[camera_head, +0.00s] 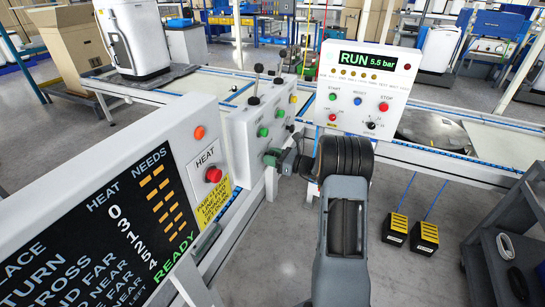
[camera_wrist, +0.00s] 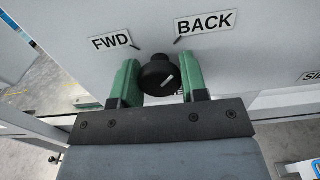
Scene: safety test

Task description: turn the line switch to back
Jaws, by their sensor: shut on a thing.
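The line switch is a round black knob (camera_wrist: 157,73) on a white panel, with a short white mark on its face. In the wrist view, the FWD label (camera_wrist: 112,41) is up and left of it and the BACK label (camera_wrist: 205,24) is up and right. I cannot tell which label the white mark points to. My gripper (camera_wrist: 159,80) has one green finger on each side of the knob and is shut on it. In the head view, my gripper (camera_head: 273,157) is at the lower part of the white panel (camera_head: 242,130); the knob is hidden there.
A control box (camera_head: 345,88) reading RUN 5.5 bar stands behind my arm. A board with a red HEAT button (camera_head: 214,175) is at the near left. Black levers (camera_head: 255,90) rise from the switch panel. Yellow-black pedals (camera_head: 424,238) are on the floor at right.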

